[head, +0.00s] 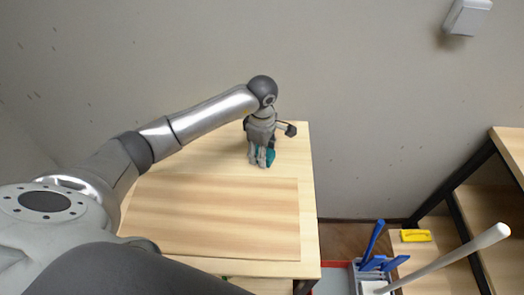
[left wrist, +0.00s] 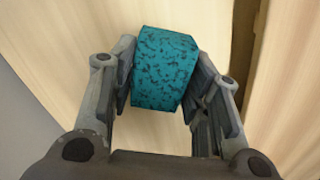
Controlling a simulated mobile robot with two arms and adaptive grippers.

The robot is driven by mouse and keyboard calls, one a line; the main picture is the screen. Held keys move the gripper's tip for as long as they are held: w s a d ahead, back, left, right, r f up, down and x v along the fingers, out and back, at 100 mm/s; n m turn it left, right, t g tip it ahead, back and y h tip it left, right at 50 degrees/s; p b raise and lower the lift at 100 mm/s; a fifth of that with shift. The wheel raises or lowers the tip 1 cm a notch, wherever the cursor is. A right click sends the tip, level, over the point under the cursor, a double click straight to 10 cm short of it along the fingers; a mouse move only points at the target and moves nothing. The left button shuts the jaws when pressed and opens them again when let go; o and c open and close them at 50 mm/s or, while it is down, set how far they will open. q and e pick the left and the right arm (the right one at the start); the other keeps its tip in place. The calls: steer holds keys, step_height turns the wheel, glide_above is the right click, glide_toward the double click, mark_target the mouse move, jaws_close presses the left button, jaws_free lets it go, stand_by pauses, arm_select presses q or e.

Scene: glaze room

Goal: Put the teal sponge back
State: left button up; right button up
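The teal sponge (left wrist: 166,70), speckled with dark marks, sits between the two fingers of my left gripper in the left wrist view. Both fingers appear to press on its sides. In the head view my left gripper (head: 261,157) points down over the far right part of the wooden table (head: 200,153), and a bit of teal sponge (head: 270,157) shows beside the fingers. I cannot tell whether the sponge touches the tabletop. My right gripper is not in view.
A flat wooden board (head: 215,215) lies on the table's near part. Right of the table are a blue-handled tool (head: 373,242), a pale stick (head: 450,257), a yellow block (head: 416,236) and a dark-framed wooden shelf (head: 490,215). The wall stands close behind.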

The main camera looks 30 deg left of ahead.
arm_select(q)
steer(key=o, duration=0.5)
steer(key=shift+c, duration=0.2)
steer(key=shift+r+p, duration=0.25)
steer(key=shift+p, duration=0.1)
steer(key=shift+w+r+b, duration=0.1)
steer(key=shift+r+b, duration=0.2)
steer(key=shift+b, duration=0.05)
step_height(320, 180, up, 11)
steer(key=b, duration=0.3)
steer(key=shift+r, duration=0.15)
